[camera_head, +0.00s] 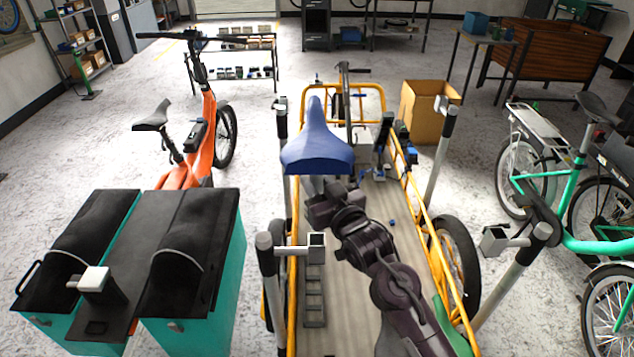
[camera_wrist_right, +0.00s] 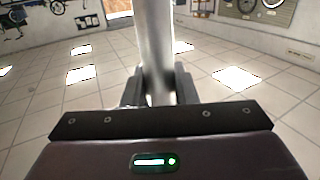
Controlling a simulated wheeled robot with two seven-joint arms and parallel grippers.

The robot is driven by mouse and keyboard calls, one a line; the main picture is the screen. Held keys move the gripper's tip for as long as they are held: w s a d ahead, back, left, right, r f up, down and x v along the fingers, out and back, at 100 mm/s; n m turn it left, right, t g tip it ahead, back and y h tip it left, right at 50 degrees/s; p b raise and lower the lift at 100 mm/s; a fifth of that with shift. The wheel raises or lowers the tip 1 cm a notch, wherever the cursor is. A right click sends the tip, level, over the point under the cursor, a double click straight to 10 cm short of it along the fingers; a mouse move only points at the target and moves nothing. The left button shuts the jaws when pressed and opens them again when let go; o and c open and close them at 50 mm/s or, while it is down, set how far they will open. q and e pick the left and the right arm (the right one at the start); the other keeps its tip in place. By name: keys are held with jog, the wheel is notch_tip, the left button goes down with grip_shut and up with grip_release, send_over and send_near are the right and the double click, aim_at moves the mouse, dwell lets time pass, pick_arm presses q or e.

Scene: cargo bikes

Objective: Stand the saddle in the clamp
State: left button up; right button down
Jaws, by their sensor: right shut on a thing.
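The blue saddle (camera_head: 315,145) is held up in front of me in the head view, its narrow nose pointing away and its wide rear towards me. My right gripper (camera_head: 322,203) is just below it, shut on its silver post. The right wrist view shows the post (camera_wrist_right: 155,50) upright between my fingers (camera_wrist_right: 155,90). A square grey clamp head (camera_head: 316,247) is on the front stand post, to the near left of my gripper and apart from the saddle. A similar head (camera_head: 494,240) is on the right post. I cannot tell which clamp is meant. My left gripper is not in view.
The yellow-framed cargo bed (camera_head: 345,290) lies under my right arm, with stand posts (camera_head: 440,150) around it. Teal panniers (camera_head: 215,270) stand at the left. An orange bike (camera_head: 200,140) is behind them; green bikes (camera_head: 570,190) are at the right. A cardboard box (camera_head: 425,115) stands behind.

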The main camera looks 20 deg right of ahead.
notch_tip(320, 180, down, 2)
jog(key=shift+f+b, duration=0.1)
jog(key=shift+b, duration=0.85)
jog(key=shift+s+p, duration=0.1)
jog(key=shift+p, duration=0.4)
jog(key=shift+f+b, duration=2.45)
jog(key=shift+f, duration=1.8)
dwell(0.4)
jog(key=c, duration=1.1)
grip_release()
jog(key=shift+f, duration=0.2)
jog(key=s, duration=0.2)
jog(key=s+d+b, duration=0.1)
jog(key=s, duration=0.4)
jog(key=shift+s+d+b, duration=0.15)
jog(key=shift+s+b, duration=0.2)
jog(key=shift+s, duration=0.05)
